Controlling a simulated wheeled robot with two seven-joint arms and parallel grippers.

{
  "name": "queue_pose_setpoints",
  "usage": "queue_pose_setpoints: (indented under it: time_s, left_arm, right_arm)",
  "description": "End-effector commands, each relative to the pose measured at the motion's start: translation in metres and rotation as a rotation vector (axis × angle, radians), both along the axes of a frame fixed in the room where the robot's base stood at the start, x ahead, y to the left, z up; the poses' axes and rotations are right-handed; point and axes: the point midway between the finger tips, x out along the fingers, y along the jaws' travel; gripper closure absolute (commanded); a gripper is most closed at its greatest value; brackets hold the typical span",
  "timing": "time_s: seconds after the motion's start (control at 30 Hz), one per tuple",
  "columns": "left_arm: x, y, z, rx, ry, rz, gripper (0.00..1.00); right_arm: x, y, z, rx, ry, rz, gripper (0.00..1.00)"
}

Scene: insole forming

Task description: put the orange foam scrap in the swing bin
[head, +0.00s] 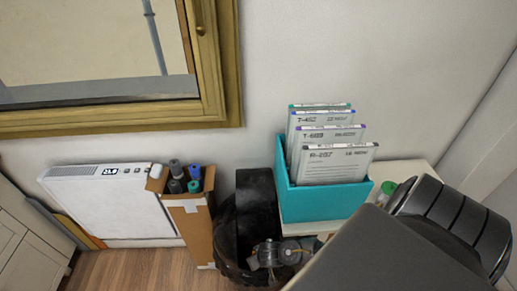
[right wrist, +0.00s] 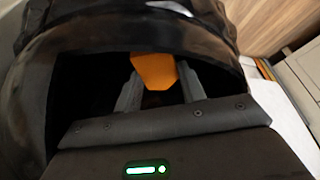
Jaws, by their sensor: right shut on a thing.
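The swing bin (head: 256,195) is black and rounded, standing on the floor against the wall in the head view. Its dark rim also fills the top of the right wrist view (right wrist: 100,35). The orange foam scrap (right wrist: 153,70) shows in the right wrist view between the two grey fingers of my right gripper (right wrist: 158,72). The gripper is shut on it, with fingers and scrap within the bin's dark opening. In the head view the scrap is hidden, and my right arm covers the lower right. My left gripper is not in view.
A cardboard box (head: 196,228) with several rolled items stands just left of the bin. A white heater (head: 112,208) is farther left. A teal file holder (head: 323,200) with cards sits on a white surface right of the bin. Wood floor (head: 142,264) shows at lower left.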

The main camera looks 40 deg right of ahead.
Motion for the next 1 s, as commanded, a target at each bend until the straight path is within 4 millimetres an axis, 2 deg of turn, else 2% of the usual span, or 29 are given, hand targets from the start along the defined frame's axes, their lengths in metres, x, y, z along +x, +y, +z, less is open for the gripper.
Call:
queue_pose_setpoints:
  time_s: [0.13, 0.47, 0.5, 0.7, 1.0]
  left_arm:
    - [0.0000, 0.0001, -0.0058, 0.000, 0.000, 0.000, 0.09]
    - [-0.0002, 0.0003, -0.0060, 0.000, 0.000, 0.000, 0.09]
    - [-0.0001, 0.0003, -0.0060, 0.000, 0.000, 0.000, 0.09]
    - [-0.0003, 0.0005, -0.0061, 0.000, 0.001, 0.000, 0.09]
    - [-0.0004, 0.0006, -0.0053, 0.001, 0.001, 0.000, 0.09]
  right_arm:
    - [-0.0001, 0.0002, -0.0077, 0.000, 0.000, 0.000, 0.81]
    - [0.0000, -0.0001, -0.0086, -0.001, 0.000, 0.000, 0.81]
    - [0.0000, -0.0001, -0.0085, -0.001, 0.000, 0.000, 0.59]
    - [-0.0002, 0.0006, -0.0086, 0.001, 0.000, 0.001, 0.34]
    - [-0.0027, 0.0039, -0.0054, 0.005, 0.001, 0.006, 0.34]
